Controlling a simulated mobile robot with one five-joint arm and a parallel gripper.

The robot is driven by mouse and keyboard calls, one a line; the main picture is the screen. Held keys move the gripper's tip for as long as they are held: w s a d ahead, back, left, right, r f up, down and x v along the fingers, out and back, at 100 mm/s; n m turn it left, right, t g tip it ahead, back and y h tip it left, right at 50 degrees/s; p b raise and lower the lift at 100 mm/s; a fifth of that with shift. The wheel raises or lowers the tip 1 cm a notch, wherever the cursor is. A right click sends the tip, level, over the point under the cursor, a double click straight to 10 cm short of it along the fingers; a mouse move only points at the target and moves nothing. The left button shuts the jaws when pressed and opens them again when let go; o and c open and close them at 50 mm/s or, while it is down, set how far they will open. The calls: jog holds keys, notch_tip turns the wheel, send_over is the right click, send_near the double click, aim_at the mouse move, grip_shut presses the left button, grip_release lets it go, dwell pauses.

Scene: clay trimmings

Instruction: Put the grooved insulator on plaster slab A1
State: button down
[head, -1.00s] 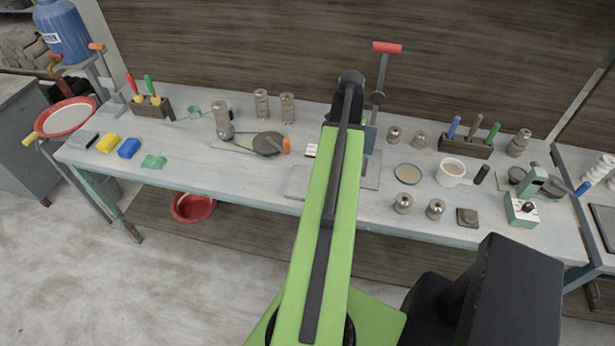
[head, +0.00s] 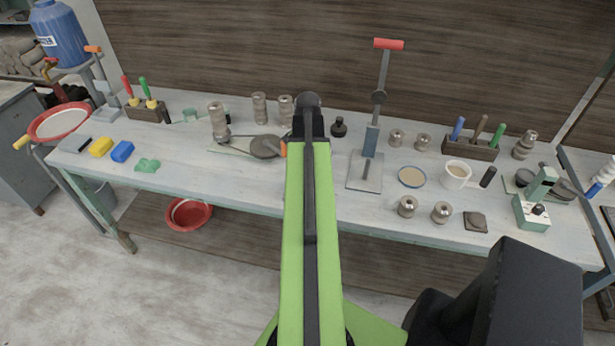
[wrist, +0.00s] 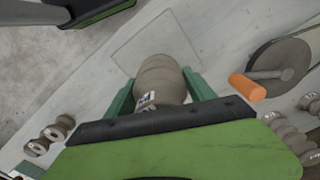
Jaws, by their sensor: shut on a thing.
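In the wrist view my gripper (wrist: 159,76) has its green fingers shut on a grey-brown rounded clay piece (wrist: 160,83), which I take for the grooved insulator. It bears a small white label that I cannot read. A pale flat slab (wrist: 148,38) lies on the bench just beyond the held piece, which overlaps its near part in the picture. I cannot tell whether the piece touches it, and I see no A1 mark. In the head view my arm hides the gripper, the held piece and the slab.
A dark disc with an orange handle (wrist: 250,87) lies right of the slab, near several upright clay pieces (head: 218,120). Two small spools (wrist: 48,135) stand at left in the wrist view. A red-handled lever press (head: 371,140) stands right of my arm.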

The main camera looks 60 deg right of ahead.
jog(key=shift+f+b, duration=2.05)
jog(key=shift+f, duration=0.15)
jog(key=shift+c, duration=1.6)
grip_release()
jog(key=shift+r, duration=0.1)
jog(key=shift+r, duration=0.1)
notch_tip(320, 180, up, 12)
jog(key=p, duration=1.2)
jog(key=shift+r+p, duration=0.2)
jog(key=shift+p, duration=0.15)
jog(key=shift+f, duration=0.1)
